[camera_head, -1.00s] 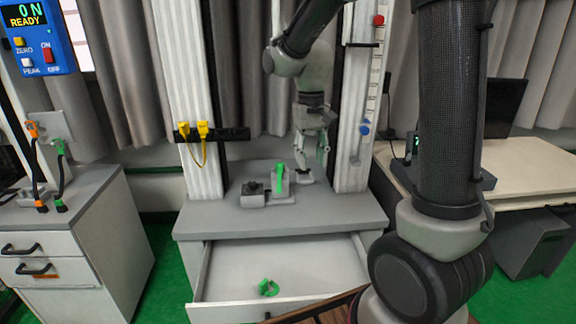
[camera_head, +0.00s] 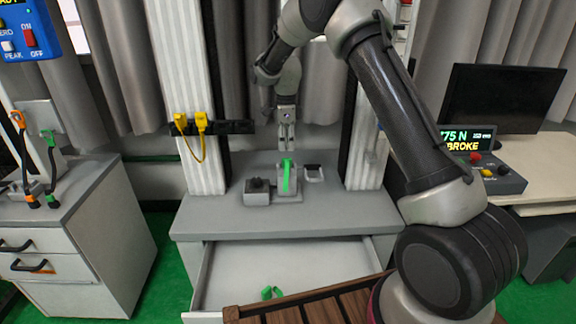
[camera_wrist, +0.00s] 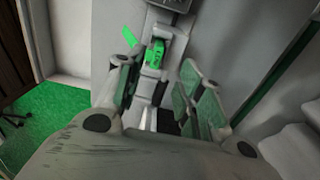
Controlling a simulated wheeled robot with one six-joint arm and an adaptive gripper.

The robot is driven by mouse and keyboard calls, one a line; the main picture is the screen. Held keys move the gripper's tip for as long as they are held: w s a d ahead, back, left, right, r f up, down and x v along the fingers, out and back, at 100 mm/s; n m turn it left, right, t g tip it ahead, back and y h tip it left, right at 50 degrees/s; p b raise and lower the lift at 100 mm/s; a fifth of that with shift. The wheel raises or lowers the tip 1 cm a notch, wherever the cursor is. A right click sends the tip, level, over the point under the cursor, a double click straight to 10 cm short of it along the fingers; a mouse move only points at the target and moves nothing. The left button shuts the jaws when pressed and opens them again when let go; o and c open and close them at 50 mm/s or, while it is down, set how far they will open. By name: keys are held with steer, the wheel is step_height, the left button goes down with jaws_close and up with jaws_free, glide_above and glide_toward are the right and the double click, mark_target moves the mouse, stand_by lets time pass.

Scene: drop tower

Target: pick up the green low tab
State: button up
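A green upright tab (camera_head: 287,175) stands in a grey clamp block (camera_head: 281,188) on the tower's grey bench. Green pieces (camera_head: 271,293) also lie in the open drawer below; I cannot tell which green piece is the low tab. My gripper (camera_head: 287,148) points down just above the upright tab, with its fingers apart in the wrist view (camera_wrist: 165,85). I see nothing held between the fingers.
White tower columns (camera_head: 186,95) flank the bench. Yellow clips (camera_head: 191,124) hang at the left. A display (camera_head: 467,145) at the right reads "BROKE".

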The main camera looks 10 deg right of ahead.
mark_target(287, 165)
steer(key=f, duration=0.7)
steer(key=shift+s, duration=0.2)
jaws_close()
